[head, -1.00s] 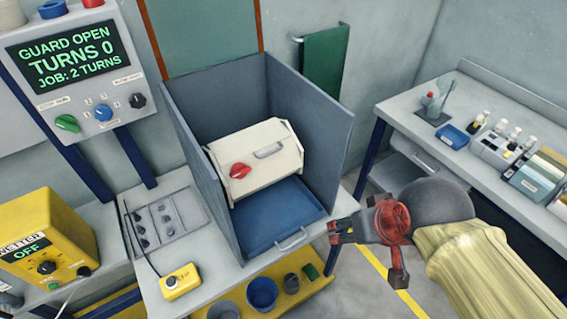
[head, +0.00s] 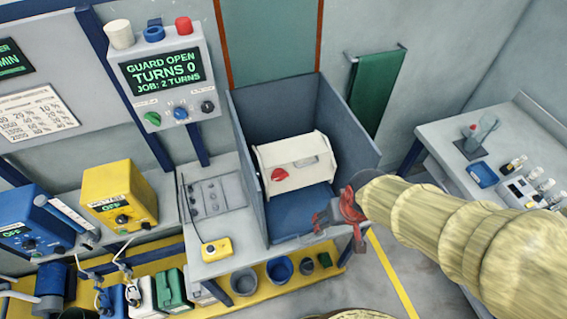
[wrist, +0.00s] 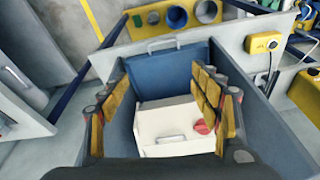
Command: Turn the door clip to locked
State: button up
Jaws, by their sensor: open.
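The red door clip (head: 280,175) sits on the front of a white box-shaped drum (head: 305,150) inside a grey three-sided booth. In the wrist view the red clip (wrist: 201,127) shows at the drum's right side, partly behind a finger, and the drum (wrist: 165,120) shows between my fingers. My gripper (head: 338,214) is by the booth's front right corner, to the right of the clip and apart from it. I cannot tell the clip's setting.
The booth's grey side walls (head: 247,175) flank the drum. A blue tray (head: 300,222) with a handle lies in front. A control panel (head: 165,75) reads "GUARD OPEN, TURNS 0, JOB: 2 TURNS". A yellow button box (head: 217,249) is on the bench. Buckets (head: 279,270) stand on a shelf below.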

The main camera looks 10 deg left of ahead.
jog(key=w+a+f+n+t+y+p, duration=0.25)
jog(key=w+a+p, duration=0.25)
jog(key=a+p, duration=0.55)
jog(key=t+y, duration=0.1)
jog(key=t, duration=0.2)
send_near(281, 177)
jog(key=shift+p+x, duration=0.6)
jog(key=shift+x, duration=3.55)
jog(key=c, duration=1.2)
jog(key=shift+o, duration=0.2)
